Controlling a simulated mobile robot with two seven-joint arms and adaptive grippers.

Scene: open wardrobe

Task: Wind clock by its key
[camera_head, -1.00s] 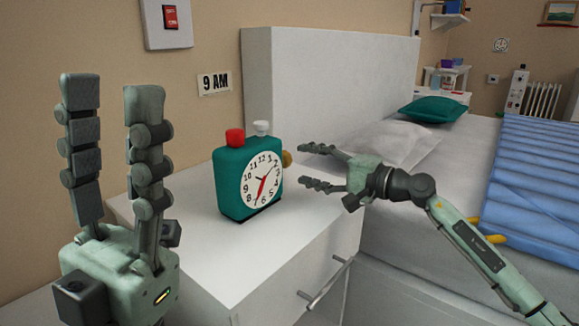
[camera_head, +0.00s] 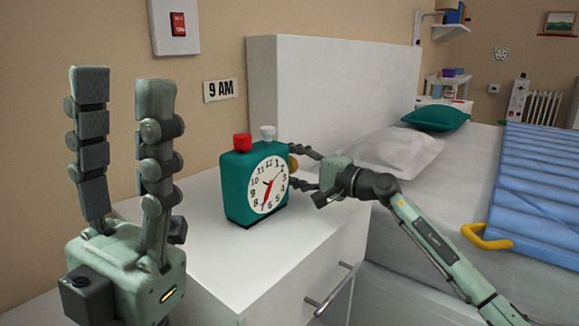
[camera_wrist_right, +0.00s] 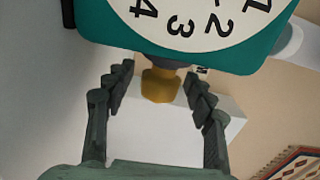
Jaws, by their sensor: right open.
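A green clock (camera_head: 236,182) with a white dial stands upright on the white nightstand. It has a red button (camera_head: 242,142) and a white button (camera_head: 268,133) on top. Its brass key (camera_head: 293,163) sticks out of the right side and also shows in the right wrist view (camera_wrist_right: 160,86). My right gripper (camera_head: 291,167) is at the clock's right side, open, its fingers on either side of the key; in the wrist view the fingers (camera_wrist_right: 158,92) stand apart from the key. My left gripper (camera_head: 123,80) is raised and empty at the left, fingers apart and pointing up.
The nightstand (camera_head: 200,235) has free top around the clock and a drawer handle (camera_head: 332,290) in front. A white headboard (camera_head: 340,95) stands behind, and a bed with pillows (camera_head: 395,150) is to the right.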

